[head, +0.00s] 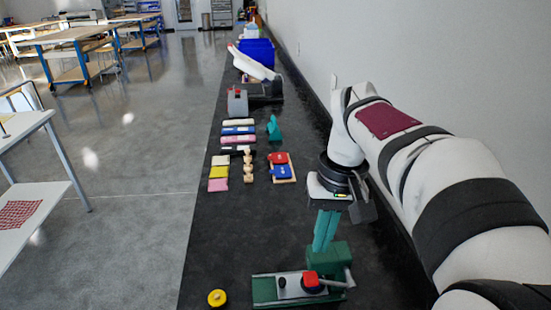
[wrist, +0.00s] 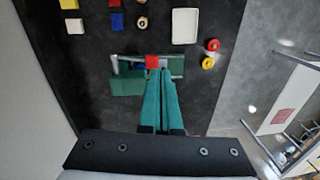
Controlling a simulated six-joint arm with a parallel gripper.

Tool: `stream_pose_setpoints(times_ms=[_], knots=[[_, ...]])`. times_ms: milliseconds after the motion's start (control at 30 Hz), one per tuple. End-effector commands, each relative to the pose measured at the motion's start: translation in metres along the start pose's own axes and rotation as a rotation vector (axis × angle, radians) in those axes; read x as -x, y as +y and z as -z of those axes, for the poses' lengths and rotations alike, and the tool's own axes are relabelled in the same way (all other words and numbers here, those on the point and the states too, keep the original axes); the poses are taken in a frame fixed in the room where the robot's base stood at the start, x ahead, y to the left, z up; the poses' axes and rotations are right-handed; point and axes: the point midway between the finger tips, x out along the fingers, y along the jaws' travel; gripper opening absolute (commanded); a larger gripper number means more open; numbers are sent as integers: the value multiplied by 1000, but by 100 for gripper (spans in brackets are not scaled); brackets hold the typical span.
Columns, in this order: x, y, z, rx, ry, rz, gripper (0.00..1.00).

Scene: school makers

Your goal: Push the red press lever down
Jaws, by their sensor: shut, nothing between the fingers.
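The press stands at the near end of the dark counter in the head view. It has a green base (head: 264,289), a grey metal bar (head: 338,284) and a red block (head: 311,279) on a dark part. The red block (wrist: 152,62) shows just beyond my fingertips in the wrist view, beside the green body (wrist: 127,86). My gripper (head: 322,250) has teal fingers pointing down, shut together and empty. Its tips (wrist: 160,72) are close to the red block and hide part of the press. I cannot tell whether they touch it.
A yellow round knob (head: 217,298) lies left of the press. A tray with red and blue pieces (head: 282,168), wooden pieces (head: 248,167) and coloured blocks (head: 218,172) lie farther along the counter. A wall runs along the right. The counter between press and tray is clear.

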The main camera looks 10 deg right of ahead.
Motion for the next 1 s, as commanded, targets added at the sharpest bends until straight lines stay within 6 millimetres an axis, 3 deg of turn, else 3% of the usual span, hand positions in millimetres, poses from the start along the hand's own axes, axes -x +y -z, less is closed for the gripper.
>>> stream_pose_setpoints(times_ms=[33, 167, 567, 1000], knots=[[2, 4, 16, 24, 1, -3, 0], [5, 11, 37, 68, 5, -10, 0], [0, 12, 39, 75, 5, -11, 0], [-90, 12, 39, 75, 3, -11, 0]])
